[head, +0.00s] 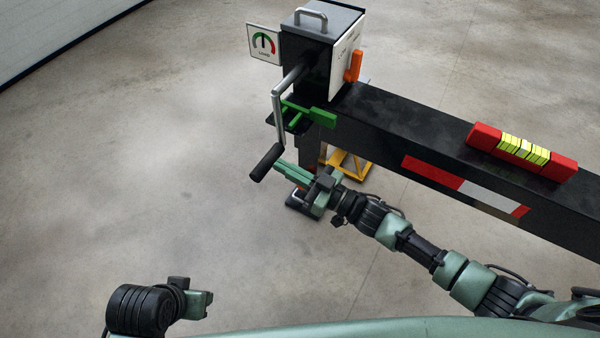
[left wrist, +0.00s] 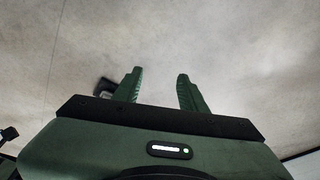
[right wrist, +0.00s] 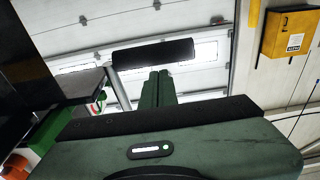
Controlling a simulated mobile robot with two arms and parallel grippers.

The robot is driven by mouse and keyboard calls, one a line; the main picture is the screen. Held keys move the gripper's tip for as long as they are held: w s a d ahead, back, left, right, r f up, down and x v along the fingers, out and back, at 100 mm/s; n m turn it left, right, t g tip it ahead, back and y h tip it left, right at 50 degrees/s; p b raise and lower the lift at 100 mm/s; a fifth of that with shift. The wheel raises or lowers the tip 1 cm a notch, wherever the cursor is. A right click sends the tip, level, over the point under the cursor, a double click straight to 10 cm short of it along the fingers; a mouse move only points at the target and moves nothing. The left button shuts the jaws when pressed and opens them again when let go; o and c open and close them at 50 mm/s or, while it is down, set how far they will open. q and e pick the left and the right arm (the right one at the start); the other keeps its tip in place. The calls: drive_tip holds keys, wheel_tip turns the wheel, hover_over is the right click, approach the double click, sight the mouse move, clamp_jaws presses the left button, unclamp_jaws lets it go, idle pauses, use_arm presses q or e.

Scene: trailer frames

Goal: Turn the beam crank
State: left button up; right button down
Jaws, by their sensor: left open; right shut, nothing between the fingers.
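The beam crank (head: 277,115) is a grey metal arm on the dark box at the end of the black beam. It hangs down to a black cylindrical handle (head: 265,162). My right gripper (head: 279,167) is shut and empty, its fingertips close beside the handle on its right. In the right wrist view the handle (right wrist: 153,53) lies crosswise just beyond the shut fingertips (right wrist: 158,76); whether they touch I cannot tell. My left gripper (left wrist: 159,78) is open and empty, facing bare floor, low at the left in the head view.
The black beam (head: 400,125) runs to the right, carrying a red and yellow level-like block (head: 522,152). A green lever (head: 318,116), an orange lever (head: 354,66) and a load gauge (head: 264,44) sit around the box. A yellow stand (head: 350,165) is below. The floor left is clear.

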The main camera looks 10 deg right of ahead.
use_arm(q)
drive_tip(key=shift+s+r, duration=0.2)
drive_tip(key=shift+r, duration=0.5)
use_arm(e)
drive_tip(key=shift+w+a+f, duration=0.25)
drive_tip(key=shift+a+f, duration=0.05)
drive_tip(key=shift+f, duration=0.05)
drive_tip(key=shift+w+a+f+y+b, duration=0.3)
drive_tip(key=shift+a+f+b, duration=0.2)
drive_tip(key=shift+b, duration=0.7)
drive_tip(key=shift+w+a+r, duration=0.1)
drive_tip(key=shift+w+a, duration=0.05)
drive_tip(key=shift+a, duration=0.05)
use_arm(q)
drive_tip(key=shift+w+d+f+t, duration=0.1)
drive_tip(key=shift+w+f+t, duration=0.15)
drive_tip(key=shift+w, duration=0.2)
drive_tip(key=shift+w+d+f+t, duration=0.1)
drive_tip(key=shift+w+t, duration=0.25)
drive_tip(key=shift+w, duration=0.1)
use_arm(e)
drive_tip(key=shift+r, duration=0.1)
